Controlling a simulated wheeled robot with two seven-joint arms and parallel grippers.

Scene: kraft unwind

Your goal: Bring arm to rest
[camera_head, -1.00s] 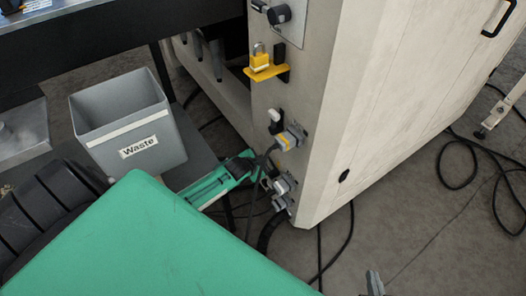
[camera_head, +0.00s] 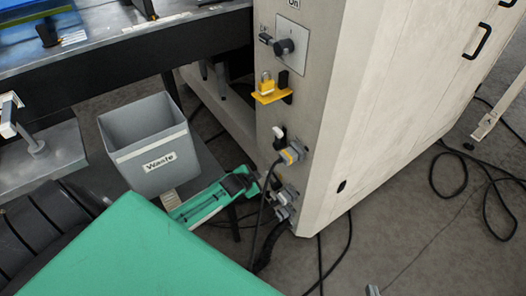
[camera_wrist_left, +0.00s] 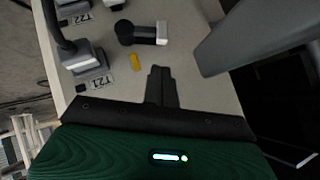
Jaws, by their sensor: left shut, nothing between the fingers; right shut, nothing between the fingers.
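In the head view my left gripper (camera_head: 250,185), green with a black end, lies low between the grey waste bin and the machine's side, near the cable connectors. In the left wrist view its dark fingers (camera_wrist_left: 160,85) are shut with nothing between them, pointing at the pale panel. Whether they touch it I cannot tell. Of my right gripper (camera_head: 372,290) only a small grey tip shows at the bottom edge of the head view; it is shut and empty, and the rest is out of frame.
The bin marked Waste (camera_head: 150,140) stands left of the pale machine (camera_head: 385,100). Black cables (camera_head: 465,170) lie on the floor. A dark table (camera_head: 120,65) is behind.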

